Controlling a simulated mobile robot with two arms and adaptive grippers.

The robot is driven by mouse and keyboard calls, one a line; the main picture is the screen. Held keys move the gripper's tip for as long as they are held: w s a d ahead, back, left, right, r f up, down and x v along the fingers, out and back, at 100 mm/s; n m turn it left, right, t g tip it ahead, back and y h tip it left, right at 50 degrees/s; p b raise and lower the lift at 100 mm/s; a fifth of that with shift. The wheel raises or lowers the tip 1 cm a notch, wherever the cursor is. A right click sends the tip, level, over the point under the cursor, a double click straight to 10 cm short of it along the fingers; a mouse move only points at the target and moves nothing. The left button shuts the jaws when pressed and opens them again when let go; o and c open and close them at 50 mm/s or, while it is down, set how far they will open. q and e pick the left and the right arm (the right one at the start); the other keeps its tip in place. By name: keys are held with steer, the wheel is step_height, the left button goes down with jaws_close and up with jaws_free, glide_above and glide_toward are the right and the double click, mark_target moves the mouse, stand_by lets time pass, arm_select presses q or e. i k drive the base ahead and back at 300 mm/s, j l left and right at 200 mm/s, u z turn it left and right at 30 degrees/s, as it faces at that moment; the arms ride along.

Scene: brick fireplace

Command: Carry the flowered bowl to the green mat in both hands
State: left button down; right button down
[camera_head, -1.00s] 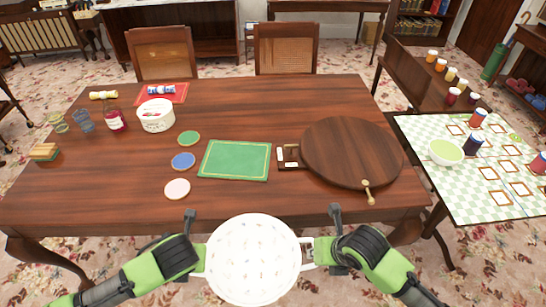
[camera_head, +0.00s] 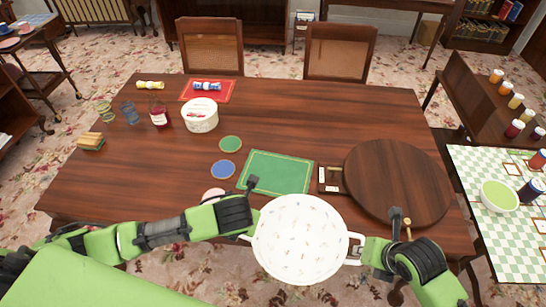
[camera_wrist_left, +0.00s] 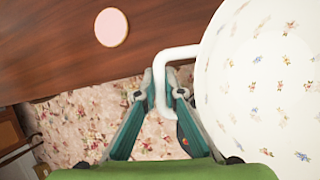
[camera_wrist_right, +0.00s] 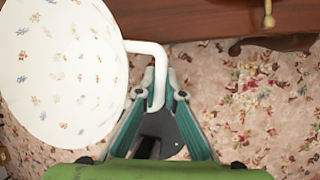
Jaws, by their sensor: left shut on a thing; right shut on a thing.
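The white flowered bowl (camera_head: 300,238) has two loop handles and hangs level between my grippers, at the near edge of the table. My left gripper (camera_head: 248,236) is shut on its left handle, which also shows in the left wrist view (camera_wrist_left: 160,75). My right gripper (camera_head: 358,246) is shut on its right handle, also seen in the right wrist view (camera_wrist_right: 158,80). The bowl looks empty. The green mat (camera_head: 276,173) with a yellow border lies flat and bare on the table, just beyond the bowl. The bowl's far rim comes close to the mat's near edge in the head view.
A round wooden board (camera_head: 398,183) lies right of the mat, with a small tray (camera_head: 331,179) between. Green (camera_head: 230,144), blue (camera_head: 223,169) and pink (camera_head: 213,195) coasters lie left of it. A white tub (camera_head: 201,115) and a red bottle (camera_head: 159,113) stand farther back.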

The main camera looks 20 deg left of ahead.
mark_target(276, 173)
steer(key=i+j, duration=0.35)
steer(key=i, duration=0.15)
steer(key=i+j, duration=0.35)
steer(key=i, duration=0.1)
